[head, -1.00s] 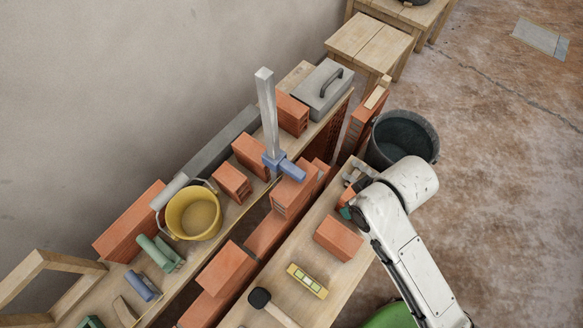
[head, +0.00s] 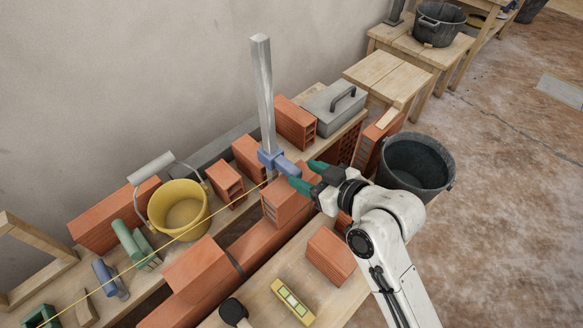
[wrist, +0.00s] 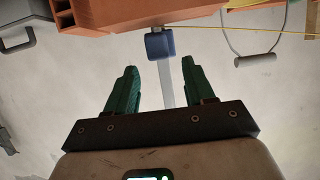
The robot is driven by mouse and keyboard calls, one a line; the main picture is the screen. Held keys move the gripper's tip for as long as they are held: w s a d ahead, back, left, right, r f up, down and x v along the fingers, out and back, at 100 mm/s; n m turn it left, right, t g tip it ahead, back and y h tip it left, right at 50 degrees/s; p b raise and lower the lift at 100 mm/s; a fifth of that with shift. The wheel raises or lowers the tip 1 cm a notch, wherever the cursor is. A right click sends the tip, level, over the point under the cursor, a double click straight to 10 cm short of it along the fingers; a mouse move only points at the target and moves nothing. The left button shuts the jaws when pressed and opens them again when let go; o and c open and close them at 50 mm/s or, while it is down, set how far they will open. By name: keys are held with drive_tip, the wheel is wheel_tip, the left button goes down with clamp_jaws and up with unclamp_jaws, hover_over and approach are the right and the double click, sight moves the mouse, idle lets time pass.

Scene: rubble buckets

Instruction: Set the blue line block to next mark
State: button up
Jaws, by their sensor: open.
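The blue line block (head: 279,162) sits on the upright metal post (head: 263,90), low on it, just above the brick wall. A yellow line (head: 120,273) runs from the block toward the lower left. My gripper (head: 308,176) has green fingers spread apart, with its tips at the near end of the block. In the wrist view the blue line block (wrist: 160,44) shows just beyond and between the open fingertips (wrist: 160,68). I see no grip on it, and I cannot tell if a finger touches it. No marks on the post can be made out.
Bricks (head: 289,205) stand close below the block. A yellow bucket (head: 180,210) and a grey toolbox (head: 334,104) stand on the plank behind. A black bucket (head: 418,163) is right of my arm. A yellow level (head: 293,301) lies on the near plank.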

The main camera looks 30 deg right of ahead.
sight(293, 168)
drive_tip(key=x, duration=0.6)
clamp_jaws()
idle(0.5)
